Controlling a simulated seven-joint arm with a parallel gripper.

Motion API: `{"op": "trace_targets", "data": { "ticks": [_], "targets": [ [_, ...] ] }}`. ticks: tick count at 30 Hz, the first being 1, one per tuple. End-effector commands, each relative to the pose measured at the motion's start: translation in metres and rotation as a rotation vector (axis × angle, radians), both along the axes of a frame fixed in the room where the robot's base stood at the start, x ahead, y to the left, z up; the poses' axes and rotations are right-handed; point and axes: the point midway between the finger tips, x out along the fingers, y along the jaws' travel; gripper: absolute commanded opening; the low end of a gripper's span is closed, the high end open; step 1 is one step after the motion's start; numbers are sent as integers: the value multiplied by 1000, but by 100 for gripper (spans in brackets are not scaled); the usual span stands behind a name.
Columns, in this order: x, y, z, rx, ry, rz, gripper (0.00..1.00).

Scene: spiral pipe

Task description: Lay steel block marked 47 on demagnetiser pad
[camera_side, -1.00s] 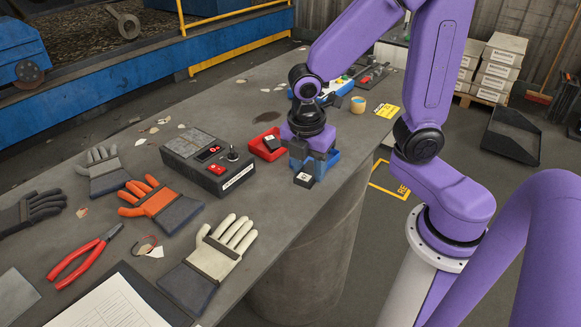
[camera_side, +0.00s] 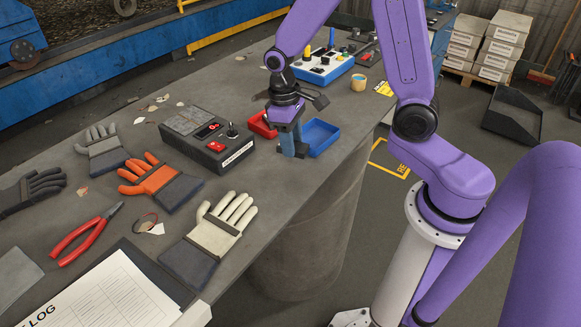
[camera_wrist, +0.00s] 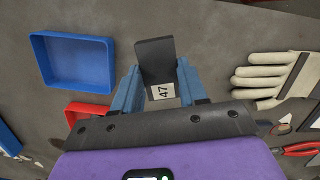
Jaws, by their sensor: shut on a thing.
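My gripper (camera_side: 291,146) is shut on the steel block marked 47 (camera_wrist: 156,62). In the wrist view the dark block sits between the blue fingers, with its white label reading 47 towards me. The gripper is between the blue tray (camera_side: 322,134) and the demagnetiser, right of the latter. The demagnetiser (camera_side: 217,148) is a dark box with a red display, a red button and a knob. Its flat grey pad (camera_side: 186,121) is on the far left end and looks bare.
A red tray (camera_side: 260,126) stands just behind my gripper, partly hidden. Several gloves (camera_side: 160,185), red pliers (camera_side: 85,234) and a log sheet (camera_side: 105,300) lie at the front left.

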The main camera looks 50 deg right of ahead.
Motion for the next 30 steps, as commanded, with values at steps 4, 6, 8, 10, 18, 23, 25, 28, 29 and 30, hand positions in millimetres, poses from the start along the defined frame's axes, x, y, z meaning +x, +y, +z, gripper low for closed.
{"op": "trace_targets", "data": {
  "ticks": [4, 6, 8, 10, 18, 23, 25, 28, 29, 30],
  "targets": [
    [11, -11, -11, -6, 8, -191, 0],
    [15, -14, -13, -7, 7, -242, 0],
    [18, -16, -14, -8, 6, -283, 0],
    [22, -22, -12, -9, 5, -343, 0],
    [51, -74, 10, -13, -8, -838, 0],
    [65, -117, 28, -11, -8, -1201, 0],
    [67, -136, 36, -10, -6, -1349, 0],
    [69, -159, 46, -8, -1, -1534, 0],
    [69, -166, 48, -6, 1, -1583, 0],
    [69, -173, 51, -4, 2, -1640, 0]
  ]
}}
